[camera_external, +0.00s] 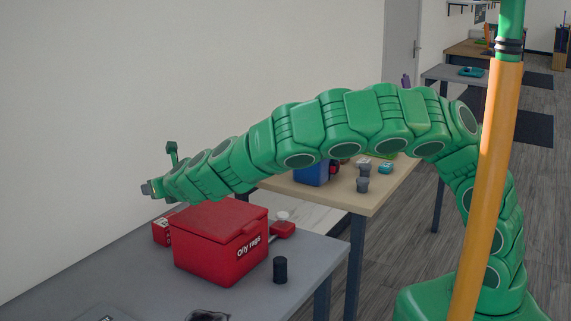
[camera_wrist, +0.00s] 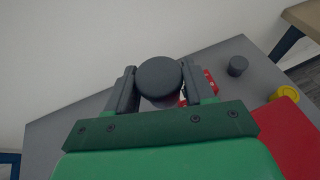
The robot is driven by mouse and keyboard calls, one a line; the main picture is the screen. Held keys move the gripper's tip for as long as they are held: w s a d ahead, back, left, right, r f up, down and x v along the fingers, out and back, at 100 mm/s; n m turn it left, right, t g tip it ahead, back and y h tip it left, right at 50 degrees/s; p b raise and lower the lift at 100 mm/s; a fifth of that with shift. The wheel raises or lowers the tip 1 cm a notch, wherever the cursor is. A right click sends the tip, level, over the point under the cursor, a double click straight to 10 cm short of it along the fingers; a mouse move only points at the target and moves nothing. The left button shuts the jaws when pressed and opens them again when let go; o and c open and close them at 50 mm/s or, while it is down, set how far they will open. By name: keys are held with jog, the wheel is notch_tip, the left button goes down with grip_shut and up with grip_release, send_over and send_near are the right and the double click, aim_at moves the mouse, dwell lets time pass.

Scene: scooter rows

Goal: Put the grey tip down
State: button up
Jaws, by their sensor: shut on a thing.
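The grey tip (camera_wrist: 159,76) shows in the wrist view as a dark grey round piece between my two fingers. My gripper (camera_wrist: 158,88) is shut on it. In the external view my gripper (camera_external: 149,188) is at the far left end of the green arm, up in the air above the back of the grey table (camera_external: 100,275). There the held piece is too small to make out clearly. In the wrist view the round top hides what lies straight beneath it.
A red bin (camera_external: 220,247) marked "Oily rags" stands below my arm. A smaller red box (camera_external: 163,230) is behind it. A black cylinder (camera_external: 280,270) stands to its right. A wall (camera_external: 150,90) closes off the back.

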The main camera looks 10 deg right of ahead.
jog(key=w+d+r+m+t+h, duration=0.1)
jog(key=w+d+r+m+h, duration=0.2)
jog(key=w+d, duration=0.9)
jog(key=w+d+r+m+t+h, duration=0.1)
jog(key=w+d+r+m+h, duration=0.2)
jog(key=w+d, duration=0.9)
jog(key=w+d+r+m+h, duration=0.1)
jog(key=w+d+r+h, duration=0.1)
jog(key=d, duration=1.2)
jog(key=w+d+r+m+g+h, duration=0.1)
jog(key=w+d+r+m, duration=0.1)
jog(key=d, duration=1.3)
jog(key=w+d+r+m+h, duration=0.1)
jog(key=d+r+h, duration=0.1)
jog(key=d, duration=1.2)
jog(key=s+d+f+n+g+y, duration=0.1)
jog(key=d+f+n+g+y, duration=0.1)
jog(key=d+f+n+y, duration=1.1)
jog(key=m, duration=0.1)
send_over(381, 162)
jog(key=s, duration=0.3)
jog(key=f, duration=0.6)
jog(key=shift+a+f, duration=0.25)
jog(key=shift+f, duration=0.15)
jog(key=shift+w+d+f, duration=0.2)
jog(key=shift+w+f, duration=1.2)
jog(key=shift+f, duration=1.75)
